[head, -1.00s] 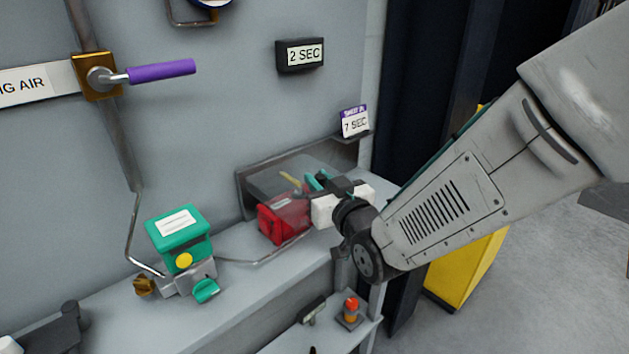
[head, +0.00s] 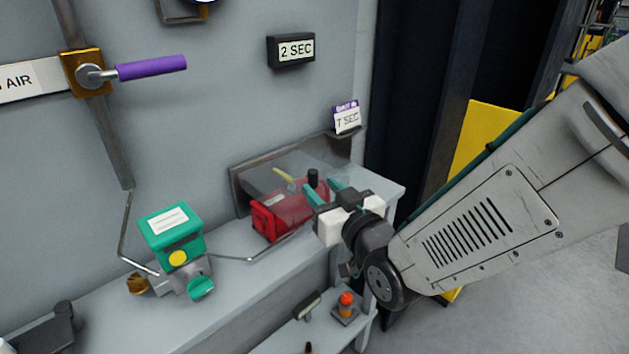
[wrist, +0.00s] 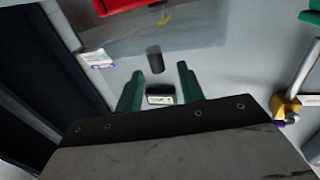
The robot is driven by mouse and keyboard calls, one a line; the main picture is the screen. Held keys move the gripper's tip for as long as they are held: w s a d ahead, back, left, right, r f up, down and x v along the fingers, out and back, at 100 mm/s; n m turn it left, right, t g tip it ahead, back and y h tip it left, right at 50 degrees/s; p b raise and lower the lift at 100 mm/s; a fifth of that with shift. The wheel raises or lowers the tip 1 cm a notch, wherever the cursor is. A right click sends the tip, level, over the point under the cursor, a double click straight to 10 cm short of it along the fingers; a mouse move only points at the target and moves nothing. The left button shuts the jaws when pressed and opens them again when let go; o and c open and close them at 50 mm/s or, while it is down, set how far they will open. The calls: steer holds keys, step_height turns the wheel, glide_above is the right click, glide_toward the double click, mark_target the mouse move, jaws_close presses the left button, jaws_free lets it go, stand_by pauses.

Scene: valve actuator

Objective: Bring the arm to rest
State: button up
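My gripper (head: 323,185) is beside the right end of the red unit (head: 268,220) on the bench, in the head view. Its two teal fingers are spread apart and nothing is held between them; the wrist view also shows the open fingers (wrist: 158,75). A black upright knob (head: 313,178) shows near the left finger; a dark cylinder (wrist: 154,60) appears beyond the fingertips in the wrist view. A clear panel (head: 262,175) covers part of the red unit. I cannot tell whether the gripper touches the unit.
A green-topped valve actuator (head: 170,235) sits on the bench to the left. A purple-handled lever (head: 150,68) sticks out from the wall. A "2 SEC" box (head: 291,51) and a "7 SEC" card (head: 346,118) are above. An orange-topped item (head: 346,303) stands on the lower shelf.

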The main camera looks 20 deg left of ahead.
steer(key=v, duration=0.2)
steer(key=shift+s+d, duration=0.15)
steer(key=shift+s, duration=0.1)
steer(key=shift+f, duration=0.1)
step_height(320, 180, down, 9)
steer(key=s+d+g+h, duration=0.1)
steer(key=d+g+h, duration=0.2)
steer(key=g+h, duration=0.15)
steer(key=s+d+f+m+g+h, duration=0.15)
steer(key=d+h, duration=0.35)
steer(key=d, duration=0.6)
steer(key=s+d+r+m+g+h, duration=0.1)
steer(key=s+d+r, duration=0.3)
steer(key=d, duration=0.4)
steer(key=s+d+r+m+g+h, duration=0.1)
steer(key=s+d+r+m, duration=0.3)
steer(key=d, duration=0.5)
steer(key=s+d+r+m+g+h, duration=0.2)
steer(key=s+d+r, duration=0.3)
steer(key=s+d, duration=0.3)
steer(key=shift+d+r+m+g, duration=0.35)
steer(key=shift+d+m, duration=0.2)
steer(key=shift+d, duration=0.2)
